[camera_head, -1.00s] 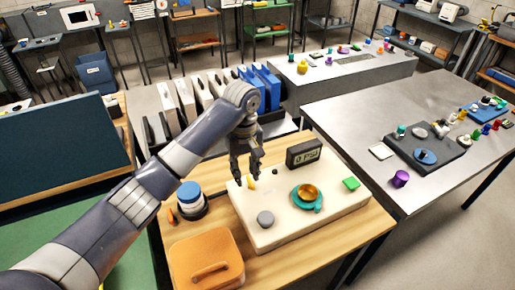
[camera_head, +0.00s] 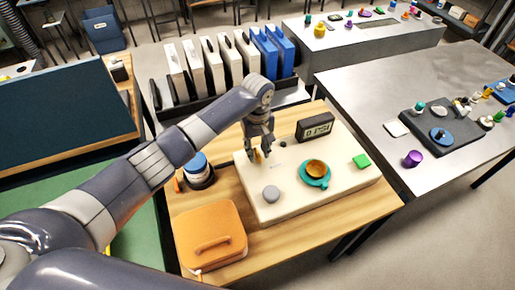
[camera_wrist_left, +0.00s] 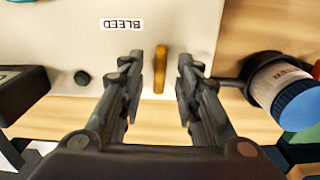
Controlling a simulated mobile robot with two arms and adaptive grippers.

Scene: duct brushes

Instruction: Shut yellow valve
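The yellow valve handle (camera_head: 259,157) stands at the left back part of a cream panel box (camera_head: 262,207). In the left wrist view the yellow valve handle (camera_wrist_left: 159,69) is a narrow upright bar beside a label reading BLEED, which appears upside down. My left gripper (camera_head: 260,153) is over the valve and partly hides it. In the left wrist view my left gripper (camera_wrist_left: 160,72) is open, with a finger on each side of the handle and gaps to both. My right gripper is not in view.
The box also carries a display reading 0 PSI (camera_head: 315,127), a teal and orange round part (camera_head: 315,174), a grey knob (camera_head: 271,194) and a green block (camera_head: 361,162). A blue-capped jar (camera_head: 196,169) stands left of the box, and an orange case (camera_head: 210,236) lies in front.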

